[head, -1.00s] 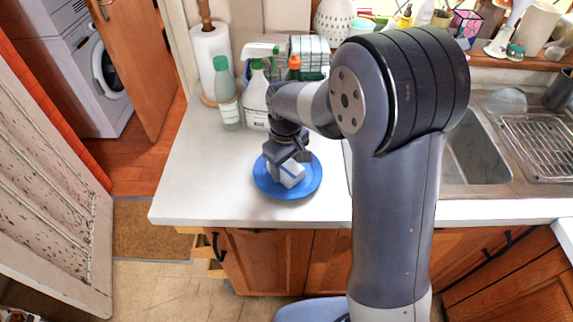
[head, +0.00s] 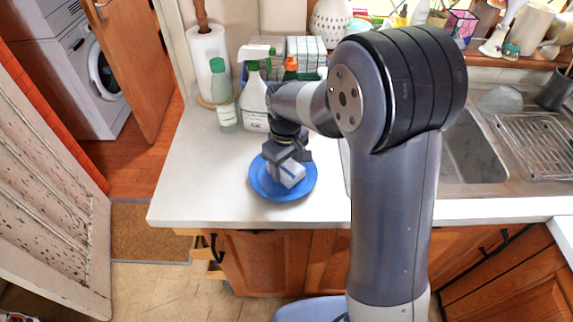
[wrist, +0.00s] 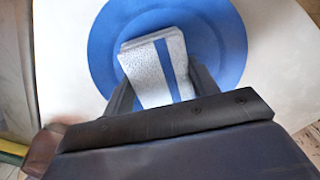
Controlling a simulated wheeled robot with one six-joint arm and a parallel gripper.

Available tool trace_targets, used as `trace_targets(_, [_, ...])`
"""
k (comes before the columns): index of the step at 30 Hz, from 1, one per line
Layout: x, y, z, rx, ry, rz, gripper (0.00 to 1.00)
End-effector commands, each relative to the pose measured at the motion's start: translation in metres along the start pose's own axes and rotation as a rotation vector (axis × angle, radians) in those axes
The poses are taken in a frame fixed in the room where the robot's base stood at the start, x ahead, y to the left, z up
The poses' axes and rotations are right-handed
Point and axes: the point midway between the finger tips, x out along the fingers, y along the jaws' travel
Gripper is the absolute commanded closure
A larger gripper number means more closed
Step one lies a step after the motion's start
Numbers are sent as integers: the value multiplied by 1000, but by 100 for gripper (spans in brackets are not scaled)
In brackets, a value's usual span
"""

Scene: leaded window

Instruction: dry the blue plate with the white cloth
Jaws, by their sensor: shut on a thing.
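The blue plate (head: 258,184) lies flat on the white counter, near its front edge. The white cloth (head: 292,174), folded into a block with a blue stripe, is over the middle of the plate. My gripper (head: 284,164) points down and is shut on the cloth. In the wrist view the cloth (wrist: 150,66) sits between the two fingers (wrist: 162,88), with the plate (wrist: 222,30) around it. The cloth appears to touch the plate. My gripper hides part of the plate and of the cloth.
A green-capped bottle (head: 222,100), a white spray bottle (head: 255,105) and a paper towel roll (head: 206,55) stand behind the plate. The sink (head: 470,160) with a wire rack (head: 540,140) is to the right. The counter left of the plate (head: 190,190) is clear.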

Motion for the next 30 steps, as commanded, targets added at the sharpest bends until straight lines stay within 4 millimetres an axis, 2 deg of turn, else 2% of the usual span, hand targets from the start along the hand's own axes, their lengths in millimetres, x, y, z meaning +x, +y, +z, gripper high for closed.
trace_targets(21, [-76, 0, 0, 0, 2, 1, 62])
trace_targets(25, [-83, 0, 0, 0, 2, 1, 62])
trace_targets(30, [-82, 0, 0, 0, 2, 1, 62])
